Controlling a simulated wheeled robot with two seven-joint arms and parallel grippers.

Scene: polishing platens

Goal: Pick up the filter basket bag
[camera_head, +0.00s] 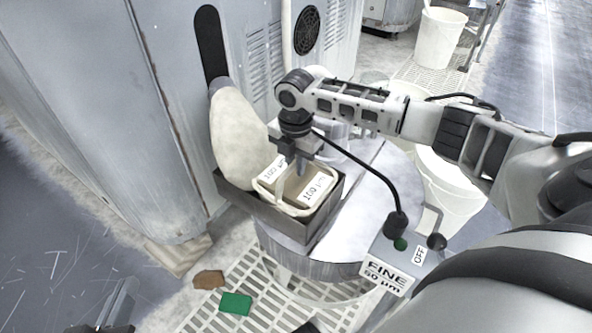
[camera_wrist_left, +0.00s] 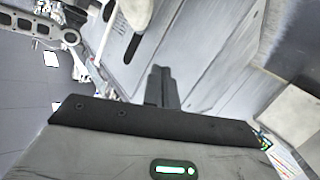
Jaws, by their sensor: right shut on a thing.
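The filter basket bag is a cream bag with a pale rim, a looped handle (camera_head: 268,196) and two white "100 µm" labels (camera_head: 318,188). It sits in a dark rectangular box (camera_head: 272,217) on the round platform. My right gripper (camera_head: 299,168) reaches down from above and is shut on the bag's handle; its fingertips partly hide the bag's middle. My left gripper (camera_head: 117,302) is low at the left edge of the head view, far from the bag. In the left wrist view its fingers (camera_wrist_left: 161,86) are together with nothing between them.
A large cream sack (camera_head: 234,138) hangs from the grey cabinet's slot right behind the box. A control box (camera_head: 392,264) marked "FINE 50 µm" and "OFF" stands at the right front.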

